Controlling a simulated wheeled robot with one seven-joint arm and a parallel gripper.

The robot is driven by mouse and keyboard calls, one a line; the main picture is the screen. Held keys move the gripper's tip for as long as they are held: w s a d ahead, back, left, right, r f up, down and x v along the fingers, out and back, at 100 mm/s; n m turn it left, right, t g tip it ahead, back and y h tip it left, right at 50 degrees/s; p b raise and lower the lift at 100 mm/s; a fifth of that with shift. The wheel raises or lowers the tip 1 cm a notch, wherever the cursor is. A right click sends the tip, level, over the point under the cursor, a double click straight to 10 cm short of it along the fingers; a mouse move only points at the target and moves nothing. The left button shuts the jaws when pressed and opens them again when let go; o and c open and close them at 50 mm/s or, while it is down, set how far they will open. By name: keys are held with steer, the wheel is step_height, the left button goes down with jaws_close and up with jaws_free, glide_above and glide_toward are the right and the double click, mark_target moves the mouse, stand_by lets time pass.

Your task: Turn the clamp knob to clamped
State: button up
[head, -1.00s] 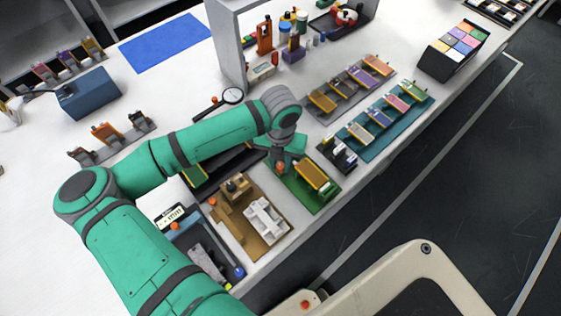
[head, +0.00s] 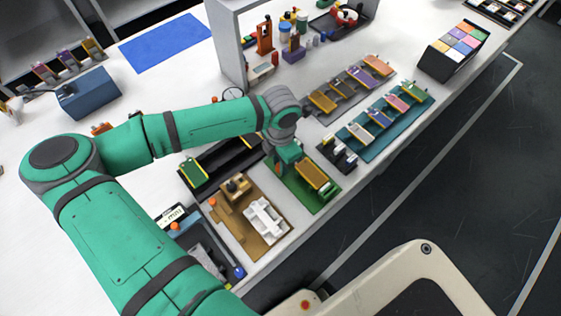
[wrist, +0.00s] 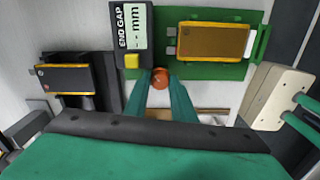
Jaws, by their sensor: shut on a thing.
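The clamp knob is a small round orange-red knob (wrist: 160,78), seen between my fingertips in the wrist view. My gripper (wrist: 159,84) is shut on it, one green finger on each side. In the head view my gripper (head: 284,160) reaches down at the left end of the green fixture (head: 322,207), and the knob is mostly hidden there. A yellow-edged pouch cell (wrist: 213,41) lies on the fixture; it also shows in the head view (head: 312,174). I cannot read a clamped mark.
An END GAP display (wrist: 133,30) with a yellow button stands close left of the knob in the wrist view. A black tray (head: 216,171) and a brown board (head: 253,243) lie near the fixture. Racks of cells (head: 385,125) stand to the right.

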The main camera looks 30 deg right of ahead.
stand_by(0.4)
steer(key=o, duration=0.8)
step_height(320, 180, up, 11)
steer(key=shift+f, duration=0.1)
steer(key=shift+w, duration=0.1)
